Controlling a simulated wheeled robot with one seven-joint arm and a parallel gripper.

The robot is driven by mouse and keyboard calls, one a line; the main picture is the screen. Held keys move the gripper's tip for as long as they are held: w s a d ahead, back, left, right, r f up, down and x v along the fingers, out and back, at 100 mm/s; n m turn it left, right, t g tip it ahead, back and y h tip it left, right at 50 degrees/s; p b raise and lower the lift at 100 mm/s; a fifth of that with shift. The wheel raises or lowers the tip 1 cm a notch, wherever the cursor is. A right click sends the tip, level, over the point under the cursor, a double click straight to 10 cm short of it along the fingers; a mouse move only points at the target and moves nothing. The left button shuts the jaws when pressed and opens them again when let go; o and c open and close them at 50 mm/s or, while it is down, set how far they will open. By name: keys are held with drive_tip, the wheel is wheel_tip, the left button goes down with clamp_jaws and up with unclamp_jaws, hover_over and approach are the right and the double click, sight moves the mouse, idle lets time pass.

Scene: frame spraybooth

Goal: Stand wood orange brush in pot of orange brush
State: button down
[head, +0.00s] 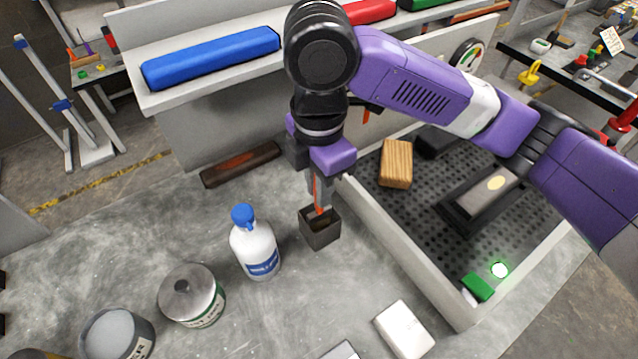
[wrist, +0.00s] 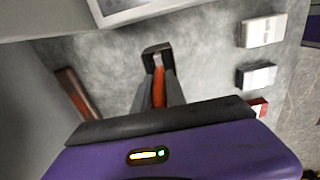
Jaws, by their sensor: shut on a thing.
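My gripper (head: 319,197) points down over a small dark square pot (head: 321,235) on the grey bench. It is shut on an orange brush (head: 317,190), whose lower end is at or inside the mouth of the pot. The orange brush also shows between the fingers in the wrist view (wrist: 159,88), with the dark pot (wrist: 157,49) just beyond it. I cannot tell whether the brush touches the pot's floor. My gripper hides much of the brush.
A white bottle with a blue cap (head: 255,250) stands left of the pot, with cans (head: 191,296) farther left. A perforated tray (head: 420,240) holds a wooden block (head: 396,164) at right. A dark reddish-brown bar (head: 240,164) lies behind. A white box (head: 404,330) is in front.

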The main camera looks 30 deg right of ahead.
drive_tip(key=shift+f+b, duration=0.3)
drive_tip(key=shift+f, duration=0.25)
drive_tip(key=c, duration=1.3)
unclamp_jaws()
drive_tip(key=shift+r, duration=3.95)
